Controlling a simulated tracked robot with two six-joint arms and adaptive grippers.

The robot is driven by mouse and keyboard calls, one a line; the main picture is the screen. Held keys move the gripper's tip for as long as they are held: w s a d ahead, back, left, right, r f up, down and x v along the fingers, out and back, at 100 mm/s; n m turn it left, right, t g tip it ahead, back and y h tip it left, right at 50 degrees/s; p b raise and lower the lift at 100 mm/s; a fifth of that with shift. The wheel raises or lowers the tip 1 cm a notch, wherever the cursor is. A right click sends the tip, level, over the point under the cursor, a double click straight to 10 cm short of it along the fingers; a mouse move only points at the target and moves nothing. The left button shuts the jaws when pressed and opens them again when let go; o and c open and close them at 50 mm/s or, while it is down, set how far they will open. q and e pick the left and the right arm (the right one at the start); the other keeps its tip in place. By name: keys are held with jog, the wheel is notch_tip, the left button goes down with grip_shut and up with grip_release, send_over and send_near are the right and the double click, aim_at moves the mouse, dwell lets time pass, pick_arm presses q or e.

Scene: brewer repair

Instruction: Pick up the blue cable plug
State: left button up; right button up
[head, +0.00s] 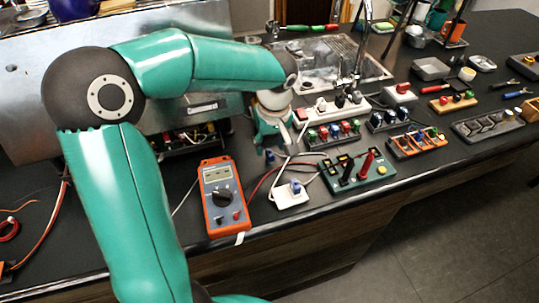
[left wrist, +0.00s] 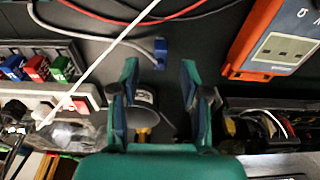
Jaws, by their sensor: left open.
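The blue cable plug (left wrist: 160,50) sits at the end of a grey cable on the dark bench top in the left wrist view. It also shows in the head view (head: 270,156), small and just below my left gripper (head: 270,140). In the left wrist view my left gripper (left wrist: 159,75) has its two fingers apart with nothing between the tips. The plug lies a little past the fingertips, roughly in line with the gap, not visibly touched. My right gripper is in neither view.
An orange multimeter (head: 222,196) lies left of the plug; it also shows in the left wrist view (left wrist: 275,40). A white socket plate (head: 291,200) and a green board with probes (head: 360,176) are nearby. A white power strip (head: 325,113) and racks of coloured plugs stand behind.

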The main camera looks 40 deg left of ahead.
pick_arm(q)
jog(key=shift+w+a+f, duration=0.1)
jog(key=shift+a+f, duration=0.05)
jog(key=shift+f, duration=1.2)
grip_shut()
jog(key=shift+r, duration=0.2)
